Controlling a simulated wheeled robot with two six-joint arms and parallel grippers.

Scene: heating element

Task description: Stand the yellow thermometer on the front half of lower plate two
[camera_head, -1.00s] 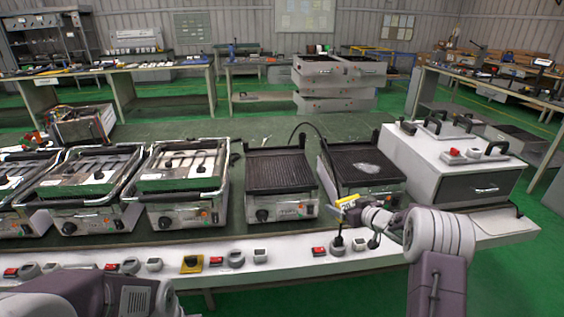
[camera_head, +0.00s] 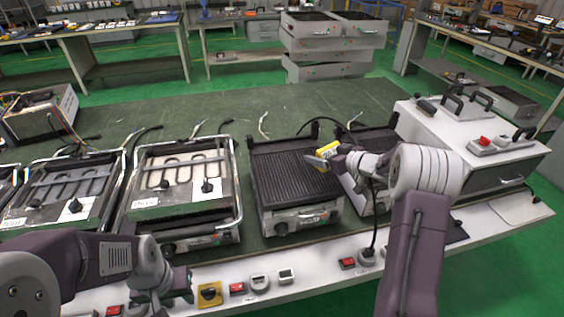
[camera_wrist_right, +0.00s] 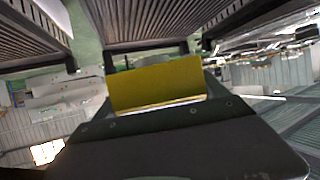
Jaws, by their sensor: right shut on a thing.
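My right gripper (camera_head: 333,158) is shut on the yellow thermometer (camera_head: 327,150) and holds it over the right part of a ribbed dark lower plate (camera_head: 280,175). The thermometer also shows in the right wrist view (camera_wrist_right: 155,85) as a yellow block between the fingers. A gap between it and the plate is hard to judge. A second ribbed plate (camera_head: 372,143) lies to the right, partly hidden by my right arm. No plate number is readable. My left gripper (camera_head: 165,292) is low at the front left, over the bench front; its fingers are unclear.
A white box with black handles (camera_head: 470,145) stands at the right. Switches and a yellow knob plate (camera_head: 209,293) line the bench front. The green bench top (camera_head: 230,105) behind is mostly clear.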

